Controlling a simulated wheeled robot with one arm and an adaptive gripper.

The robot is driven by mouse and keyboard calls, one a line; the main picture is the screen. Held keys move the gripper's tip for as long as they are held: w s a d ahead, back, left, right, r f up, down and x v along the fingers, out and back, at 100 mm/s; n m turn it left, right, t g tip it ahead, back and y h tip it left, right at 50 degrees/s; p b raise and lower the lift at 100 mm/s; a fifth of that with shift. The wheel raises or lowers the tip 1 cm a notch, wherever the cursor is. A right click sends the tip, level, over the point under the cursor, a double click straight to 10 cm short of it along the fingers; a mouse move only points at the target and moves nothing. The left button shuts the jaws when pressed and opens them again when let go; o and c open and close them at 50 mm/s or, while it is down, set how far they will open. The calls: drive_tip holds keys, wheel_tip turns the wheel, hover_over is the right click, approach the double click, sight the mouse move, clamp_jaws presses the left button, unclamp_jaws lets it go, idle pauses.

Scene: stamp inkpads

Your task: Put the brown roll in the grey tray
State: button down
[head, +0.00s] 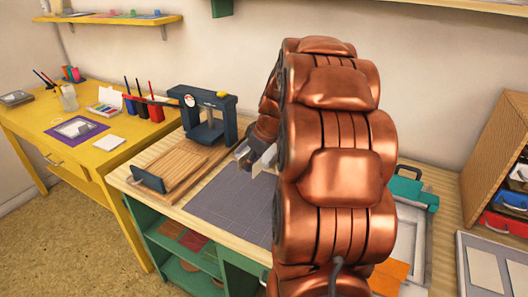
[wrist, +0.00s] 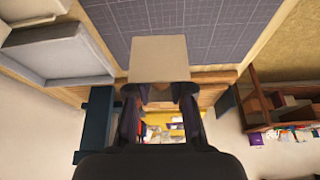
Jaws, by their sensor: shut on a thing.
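My gripper (wrist: 160,92) is shut on a pale beige block (wrist: 160,57) with a nearly square outline in the wrist view. I cannot tell whether this is the brown roll; nothing else clearly looks like a brown roll. In the head view my copper-coloured arm hides much of the bench, and a pale bit of the held block (head: 264,162) shows beside my dark gripper, above the grid mat. A grey tray (wrist: 58,58) lies at the left in the wrist view. In the head view a pale grey tray (head: 413,240) shows partly, right of my arm.
A dark blue press (head: 207,118) stands on the bench behind a slatted wooden board (head: 176,166). The grey grid mat (head: 225,200) has clear room. A teal thing (head: 412,190) sits right of my arm. A yellow table (head: 85,155) stands left, a wooden rack (head: 495,140) right.

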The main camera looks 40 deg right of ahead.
drive_tip(key=s+d+f, duration=0.1)
drive_tip(key=s+d, duration=0.3)
drive_tip(key=s, duration=0.1)
hover_over(264, 159)
drive_tip(key=shift+s+f+n+p, duration=0.1)
drive_tip(key=shift+f+n+p, duration=0.3)
drive_tip(key=shift+f, duration=0.3)
drive_tip(key=shift+d, duration=0.1)
drive_tip(key=shift+w+d, duration=0.1)
drive_tip(key=shift+w, duration=0.1)
drive_tip(key=shift+f, duration=1.8)
drive_tip(key=shift+f, duration=0.2)
drive_tip(key=c, duration=1)
unclamp_jaws()
drive_tip(key=shift+c, duration=0.2)
drive_tip(key=shift+r, duration=0.1)
